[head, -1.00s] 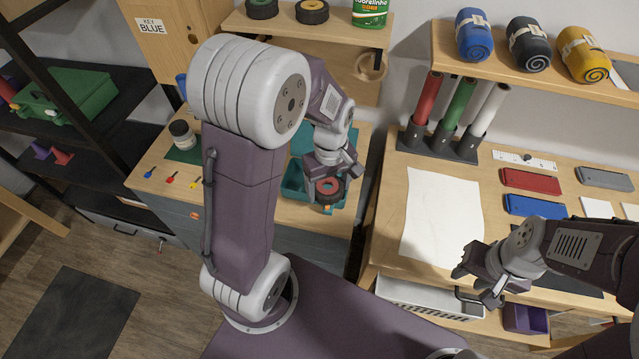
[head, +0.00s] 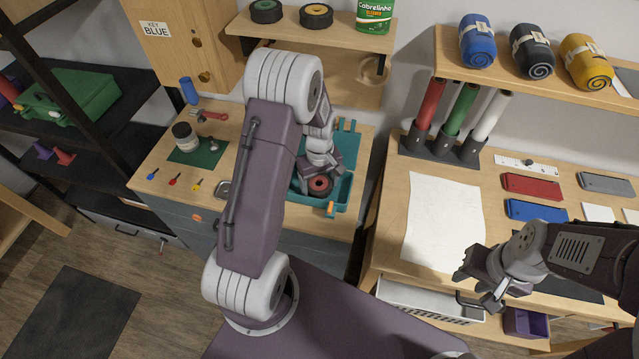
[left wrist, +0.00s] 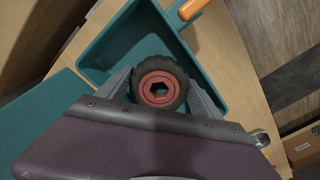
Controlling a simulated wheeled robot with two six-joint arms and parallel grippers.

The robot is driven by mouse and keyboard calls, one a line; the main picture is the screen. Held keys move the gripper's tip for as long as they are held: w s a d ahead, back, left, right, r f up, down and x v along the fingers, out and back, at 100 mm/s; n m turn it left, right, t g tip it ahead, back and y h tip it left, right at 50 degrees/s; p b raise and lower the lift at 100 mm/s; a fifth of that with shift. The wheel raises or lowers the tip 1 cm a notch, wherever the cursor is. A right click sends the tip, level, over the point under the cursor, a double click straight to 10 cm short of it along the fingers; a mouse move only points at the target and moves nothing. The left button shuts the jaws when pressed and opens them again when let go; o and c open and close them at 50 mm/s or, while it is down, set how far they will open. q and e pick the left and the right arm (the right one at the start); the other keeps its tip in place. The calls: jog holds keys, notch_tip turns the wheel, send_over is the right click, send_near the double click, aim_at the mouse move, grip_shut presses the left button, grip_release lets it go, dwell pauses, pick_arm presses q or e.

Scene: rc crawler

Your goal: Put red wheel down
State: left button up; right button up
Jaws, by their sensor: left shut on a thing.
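The red wheel (head: 320,185) has a black tyre and a red hub with a dark hexagonal hole. In the head view my left gripper (head: 319,180) is shut on it, over the teal toolbox (head: 343,196). In the left wrist view the red wheel (left wrist: 160,88) sits between the two grey fingers, with its hub facing the camera. The toolbox tray (left wrist: 115,42) shows behind it. Whether the wheel touches the tray floor cannot be told. My right gripper (head: 481,278) is empty, fingers apart, over the right table's front edge.
A small green mat (head: 205,156) with a jar (head: 184,136) lies left of my left arm. Small coloured keys (head: 173,180) lie near that bench's front. White paper (head: 440,222) covers part of the right table.

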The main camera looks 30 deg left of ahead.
pick_arm(q)
jog(key=shift+s, duration=0.1)
jog(key=shift+f, duration=0.15)
jog(key=o, duration=1.1)
notch_tip(320, 180, up, 12)
jog(key=r, duration=0.1)
jog(key=s+d+f+m, duration=0.1)
jog(key=s+d+m, duration=0.2)
jog(key=s+m, duration=0.2)
jog(key=s+d+f+m+t, duration=0.1)
jog(key=s+d+m, duration=0.3)
jog(key=s, duration=0.3)
jog(key=shift+s+f+m, duration=0.2)
jog(key=shift+f+m, duration=0.2)
jog(key=shift+m, duration=0.1)
